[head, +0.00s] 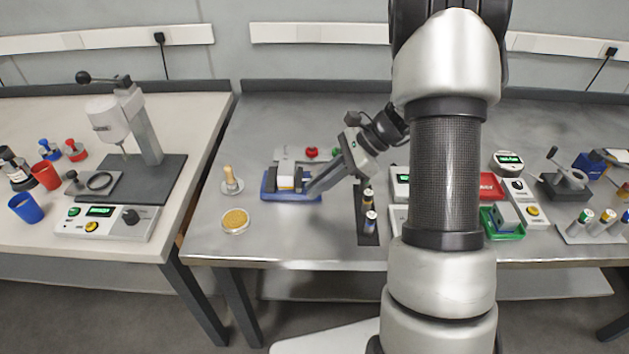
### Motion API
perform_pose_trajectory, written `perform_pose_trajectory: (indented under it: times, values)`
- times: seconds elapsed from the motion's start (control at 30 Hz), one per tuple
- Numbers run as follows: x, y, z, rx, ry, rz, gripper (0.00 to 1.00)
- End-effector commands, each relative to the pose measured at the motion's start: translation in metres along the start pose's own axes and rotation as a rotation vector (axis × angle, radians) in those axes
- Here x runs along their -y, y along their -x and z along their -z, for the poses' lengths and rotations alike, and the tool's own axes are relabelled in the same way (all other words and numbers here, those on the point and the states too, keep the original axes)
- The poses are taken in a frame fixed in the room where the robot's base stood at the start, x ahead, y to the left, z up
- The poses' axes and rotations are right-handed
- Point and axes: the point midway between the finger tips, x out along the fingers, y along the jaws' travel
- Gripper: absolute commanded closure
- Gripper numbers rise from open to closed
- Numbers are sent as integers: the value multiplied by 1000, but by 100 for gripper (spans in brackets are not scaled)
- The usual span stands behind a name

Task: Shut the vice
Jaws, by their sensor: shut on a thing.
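The vice (277,196) sits on the left part of the grey metal table. It has a blue base and grey jaws, with a pale block (286,183) between them. My gripper (311,188) reaches down from the right, its fingertips at the right end of the vice. It is shut on a part of the vice there, probably its handle. The fingers hide that part, and I cannot tell how wide the gap between the jaws is.
A wooden-handled stamp (230,180) and a dish of yellow grains (235,221) stand left of the vice. A red knob (311,153) is behind it. Batteries on a dark strip (368,234) stand to its right.

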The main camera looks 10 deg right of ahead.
Motion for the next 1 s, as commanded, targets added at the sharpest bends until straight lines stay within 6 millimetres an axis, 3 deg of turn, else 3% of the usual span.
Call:
perform_pose_trajectory:
  times: [1.0]
  values:
    - [27, 36, 35, -2, 666, -665, 100]
